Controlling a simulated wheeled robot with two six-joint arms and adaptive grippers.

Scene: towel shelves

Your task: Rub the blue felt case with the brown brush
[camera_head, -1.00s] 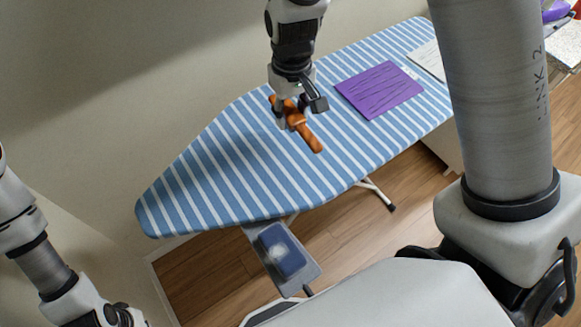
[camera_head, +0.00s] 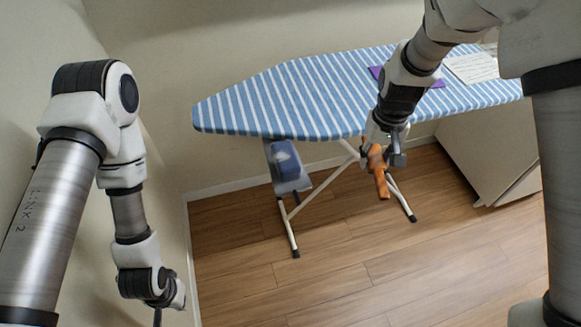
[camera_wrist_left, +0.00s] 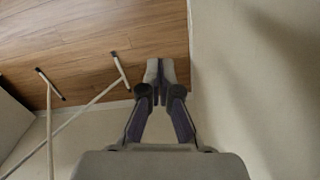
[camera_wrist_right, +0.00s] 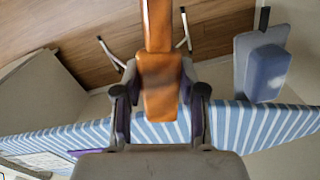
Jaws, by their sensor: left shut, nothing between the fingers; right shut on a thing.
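The blue felt case (camera_head: 286,158) is a rounded dark-blue block. It rests on a grey tray (camera_head: 303,185) below the left part of the ironing board; the case also shows at upper right in the right wrist view (camera_wrist_right: 267,72). My right gripper (camera_head: 384,156) is shut on the brown brush (camera_head: 381,183), an orange-brown wooden piece that hangs down past the board's near edge, right of the case and apart from it. The brush fills the middle of the right wrist view (camera_wrist_right: 158,75). My left gripper (camera_wrist_left: 160,72) is shut and empty, low on the left, pointing at the floor.
The ironing board (camera_head: 290,100) has a blue-and-white striped cover and white legs (camera_head: 317,192). A purple folder (camera_head: 436,84), partly hidden by my right arm, and white papers (camera_head: 472,67) lie on it. A pale cabinet (camera_head: 490,150) stands right. The wooden floor in front is clear.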

